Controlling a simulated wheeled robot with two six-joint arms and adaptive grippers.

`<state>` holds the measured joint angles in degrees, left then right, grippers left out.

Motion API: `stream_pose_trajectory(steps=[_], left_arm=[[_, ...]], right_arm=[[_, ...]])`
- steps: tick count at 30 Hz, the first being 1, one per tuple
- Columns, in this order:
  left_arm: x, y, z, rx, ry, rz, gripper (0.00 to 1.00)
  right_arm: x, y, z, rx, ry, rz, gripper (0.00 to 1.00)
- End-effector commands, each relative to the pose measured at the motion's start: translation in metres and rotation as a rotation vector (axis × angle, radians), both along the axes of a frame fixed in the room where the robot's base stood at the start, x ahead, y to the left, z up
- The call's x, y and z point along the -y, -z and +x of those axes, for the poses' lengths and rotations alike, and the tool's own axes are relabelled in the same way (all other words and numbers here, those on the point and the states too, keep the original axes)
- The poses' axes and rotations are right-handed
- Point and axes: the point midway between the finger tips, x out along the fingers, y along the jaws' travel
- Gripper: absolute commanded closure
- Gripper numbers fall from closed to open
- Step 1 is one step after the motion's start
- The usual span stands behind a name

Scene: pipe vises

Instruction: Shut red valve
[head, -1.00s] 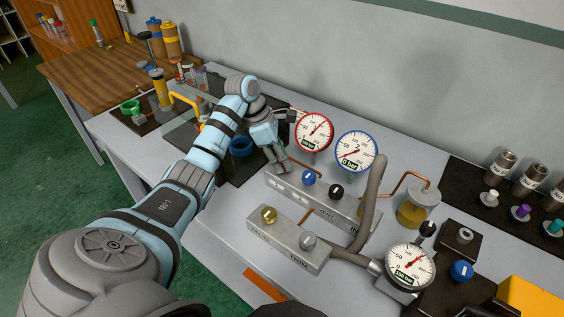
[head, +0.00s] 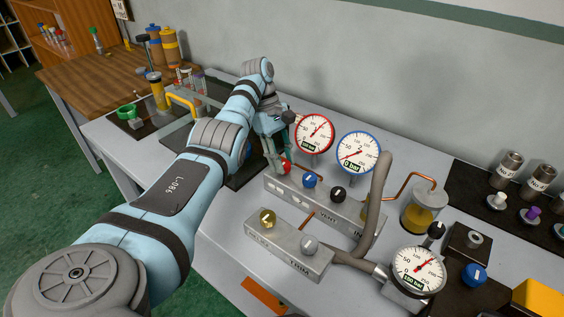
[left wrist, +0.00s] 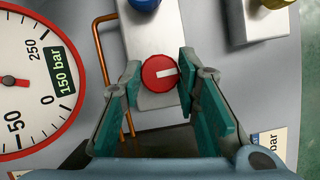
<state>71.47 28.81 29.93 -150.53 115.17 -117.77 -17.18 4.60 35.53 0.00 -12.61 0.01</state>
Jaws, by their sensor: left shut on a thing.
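The red valve (left wrist: 152,78) is a round red knob with a white bar across part of its top. In the left wrist view it sits on the end of a grey manifold block (left wrist: 150,103), and its white bar points right. My left gripper (left wrist: 160,72) is shut on the knob, one finger on each side. In the head view the red valve (head: 286,168) shows between the fingertips of my left gripper (head: 281,167), at the block's left end. A red-rimmed gauge (head: 314,133) stands just behind it; its display in the left wrist view reads 150 bar. My right gripper is out of view.
A blue knob (head: 309,180) and a black knob (head: 338,195) share the block. A blue-rimmed gauge (head: 358,152) stands behind. In front is a second block with a brass knob (head: 267,218) and a grey knob (head: 309,244). A thick hose (head: 377,205) runs at right.

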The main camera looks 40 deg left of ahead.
Motion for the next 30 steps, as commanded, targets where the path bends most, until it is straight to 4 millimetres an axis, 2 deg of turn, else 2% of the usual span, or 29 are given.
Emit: stream_pose_trajectory(steps=[19, 20, 23, 30], left_arm=[[0.0004, 0.0003, 0.0001, -0.001, 0.060, 0.000, 0.99], [0.0004, 0.0003, 0.0001, -0.001, 0.060, 0.000, 0.68], [0.0004, 0.0003, 0.0001, 0.000, 0.060, 0.000, 0.52], [0.0002, 0.0002, 0.0002, 0.000, 0.059, 0.001, 0.51]], right_arm=[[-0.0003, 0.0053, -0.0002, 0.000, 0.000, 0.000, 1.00], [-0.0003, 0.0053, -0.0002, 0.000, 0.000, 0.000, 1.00], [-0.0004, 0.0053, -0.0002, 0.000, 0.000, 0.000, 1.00], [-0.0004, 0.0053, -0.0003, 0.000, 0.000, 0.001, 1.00]])
